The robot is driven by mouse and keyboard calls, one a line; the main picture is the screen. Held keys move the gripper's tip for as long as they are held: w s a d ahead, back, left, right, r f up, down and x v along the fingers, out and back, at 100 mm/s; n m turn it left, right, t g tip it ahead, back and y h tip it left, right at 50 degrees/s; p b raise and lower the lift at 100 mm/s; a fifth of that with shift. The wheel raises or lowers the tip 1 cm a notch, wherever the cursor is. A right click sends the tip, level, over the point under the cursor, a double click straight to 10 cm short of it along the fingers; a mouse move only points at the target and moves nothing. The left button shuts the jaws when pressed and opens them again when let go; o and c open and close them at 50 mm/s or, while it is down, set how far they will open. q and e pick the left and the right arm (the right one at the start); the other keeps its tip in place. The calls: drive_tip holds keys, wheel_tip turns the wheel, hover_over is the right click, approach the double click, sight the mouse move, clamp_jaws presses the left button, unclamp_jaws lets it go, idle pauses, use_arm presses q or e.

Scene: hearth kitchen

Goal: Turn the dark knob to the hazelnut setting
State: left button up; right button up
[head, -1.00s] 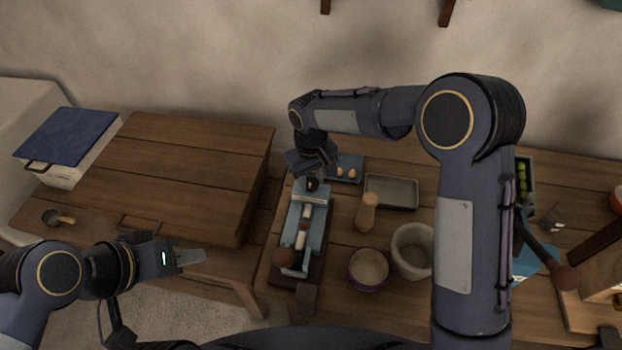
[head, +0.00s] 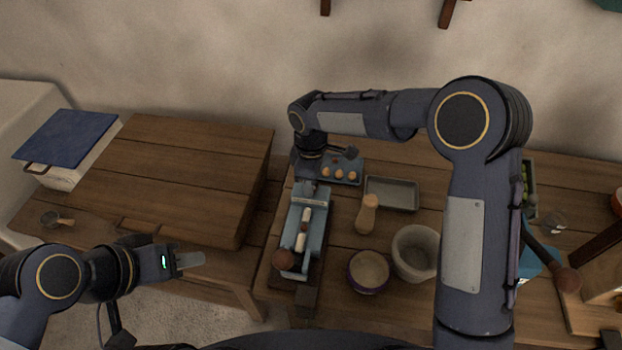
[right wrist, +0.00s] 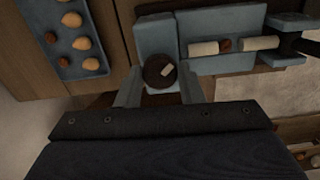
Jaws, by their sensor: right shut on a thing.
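The dark round knob (right wrist: 159,71) shows in the right wrist view, on the end of a blue-grey machine (right wrist: 155,37). It has a pale pointer mark slanting toward the upper right of that view. My right gripper (right wrist: 160,84) is shut on the knob, one finger on each side. In the head view the machine (head: 314,225) lies lengthwise on a dark board, and my right gripper (head: 309,186) is at its far end, where the knob is hidden. I cannot read any setting marks. My left gripper (head: 190,261) hangs left of the machine, apart from everything; its opening is unclear.
A blue tray (head: 347,160) with several small brown and tan round things lies beside my right wrist. A metal tray (head: 392,194), a wooden shaker (head: 367,214) and two bowls stand right of the machine. A wooden box (head: 175,180) stands to the left.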

drive_tip(key=shift+r+n, duration=0.1)
drive_tip(key=shift+n, duration=0.3)
drive_tip(key=o, duration=1)
wheel_tip(320, 180, up, 7)
drive_tip(key=shift+b, duration=0.35)
drive_tip(key=shift+r, duration=0.4)
